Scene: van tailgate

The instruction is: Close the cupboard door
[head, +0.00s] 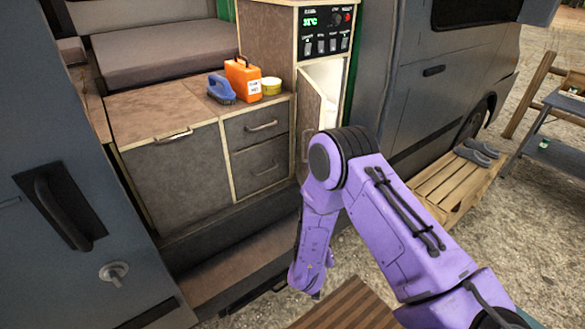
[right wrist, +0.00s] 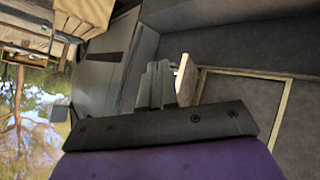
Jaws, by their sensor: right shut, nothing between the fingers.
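The cupboard door (head: 312,118) stands ajar below the control panel in the head view. It is a narrow grey-brown panel with a pale wooden edge, and the white cupboard inside (head: 328,82) shows beside it. My purple right arm hides its lower part. My right gripper (right wrist: 160,82) is shut and empty in the right wrist view. A pale-edged panel (right wrist: 184,72), perhaps the door, shows just beside its fingertips; I cannot tell whether they touch. The fingers cannot be made out in the head view. My left gripper is in neither view.
A drawer unit (head: 260,145) stands left of the cupboard. A slatted wooden bench (head: 455,180) with grey shoes (head: 478,152) stands at right.

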